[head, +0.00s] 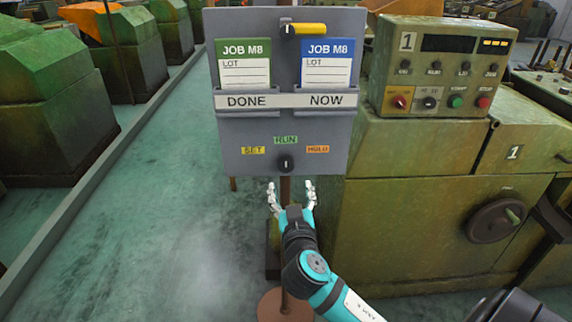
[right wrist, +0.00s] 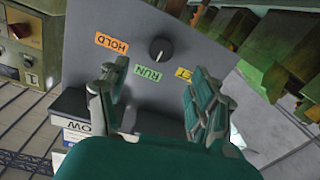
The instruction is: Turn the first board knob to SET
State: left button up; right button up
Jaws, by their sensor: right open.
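The grey board (head: 235,165) stands on a post and carries a black knob (head: 285,163) low in its middle. Around the knob are a yellow SET label (head: 253,150) on its left, a green RUN label (head: 285,140) above and an orange HOLD label (head: 317,149) on its right. The knob's white mark seems to point up at RUN. My right gripper (head: 290,190) is open and empty just below the knob. In the right wrist view the knob (right wrist: 162,50) shows beyond and between the spread fingers (right wrist: 158,78), apart from them. My left gripper is not in view.
The board also holds a green DONE card (head: 243,62), a blue NOW card (head: 327,62) and a yellow-handled piece (head: 308,29) at the top. A green machine (head: 420,200) with a control box (head: 440,60) stands close on the right. Open floor (head: 150,230) lies left.

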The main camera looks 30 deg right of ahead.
aim_at(286, 166)
jog(key=x, duration=1)
jog(key=shift+w, duration=0.2)
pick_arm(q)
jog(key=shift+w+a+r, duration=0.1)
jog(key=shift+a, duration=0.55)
pick_arm(e)
jog(key=c, duration=1.2)
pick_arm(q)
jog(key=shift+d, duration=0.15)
